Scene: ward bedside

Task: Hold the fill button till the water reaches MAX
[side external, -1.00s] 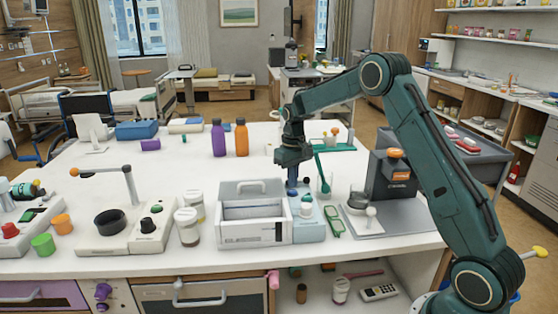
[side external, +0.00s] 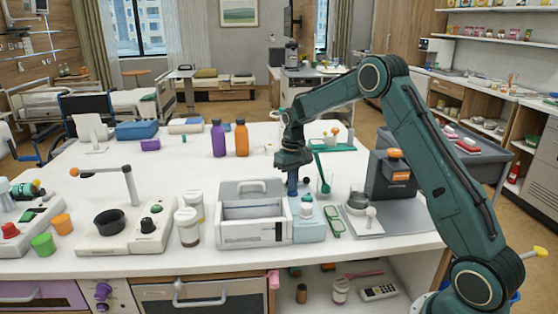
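My gripper (side external: 292,164) points down over a blue upright post (side external: 292,182) at the back of a pale blue appliance (side external: 308,232). The fingertips are small and dark, so I cannot tell whether they are open or shut, or whether they touch the post. A white lidded cup or knob (side external: 306,209) sits on the appliance. A clear vessel (side external: 325,184) stands just right of the post, beside a green stand (side external: 319,166). No water level, MAX mark or clearly marked fill button can be made out at this size.
A white open caddy (side external: 253,230) stands directly left of the appliance. Green glasses (side external: 334,221) lie to its right, before a dark coffee machine (side external: 390,176). White jars (side external: 187,227) and purple and orange bottles (side external: 241,139) stand left.

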